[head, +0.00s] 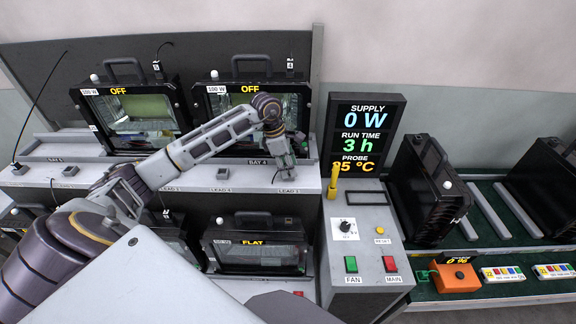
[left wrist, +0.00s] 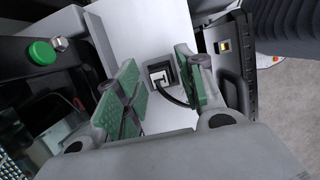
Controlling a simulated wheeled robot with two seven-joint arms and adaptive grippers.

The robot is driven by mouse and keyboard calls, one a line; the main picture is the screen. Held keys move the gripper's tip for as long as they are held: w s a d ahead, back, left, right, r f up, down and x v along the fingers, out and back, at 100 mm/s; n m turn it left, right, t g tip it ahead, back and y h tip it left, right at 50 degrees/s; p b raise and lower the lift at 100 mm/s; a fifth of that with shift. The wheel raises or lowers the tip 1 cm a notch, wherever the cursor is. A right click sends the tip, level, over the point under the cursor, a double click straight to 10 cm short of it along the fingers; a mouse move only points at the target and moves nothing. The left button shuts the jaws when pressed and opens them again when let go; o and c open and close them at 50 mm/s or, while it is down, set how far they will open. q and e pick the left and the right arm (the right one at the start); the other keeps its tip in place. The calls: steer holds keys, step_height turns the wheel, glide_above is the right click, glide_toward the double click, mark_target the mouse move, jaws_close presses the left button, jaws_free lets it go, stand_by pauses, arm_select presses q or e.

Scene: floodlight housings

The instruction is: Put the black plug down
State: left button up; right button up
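In the head view the gripper hides that spot. My right gripper is not in view.
Two floodlight housings marked OFF (head: 138,107) stand behind the ledge; one marked FLAT (head: 256,252) is below. The control box (head: 362,235) with a yellow probe (head: 333,182) stands close right of my gripper. Black housings (head: 425,190) sit on the right bench.

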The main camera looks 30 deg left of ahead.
arm_select(q)
steer(key=shift+r, duration=0.15)
steer(key=shift+a+r, duration=0.2)
steer(key=shift+r, duration=0.45)
steer(key=b+v, duration=0.2)
steer(key=v, duration=0.8)
steer(key=shift+r, duration=0.3)
steer(key=shift+s+a, duration=0.1)
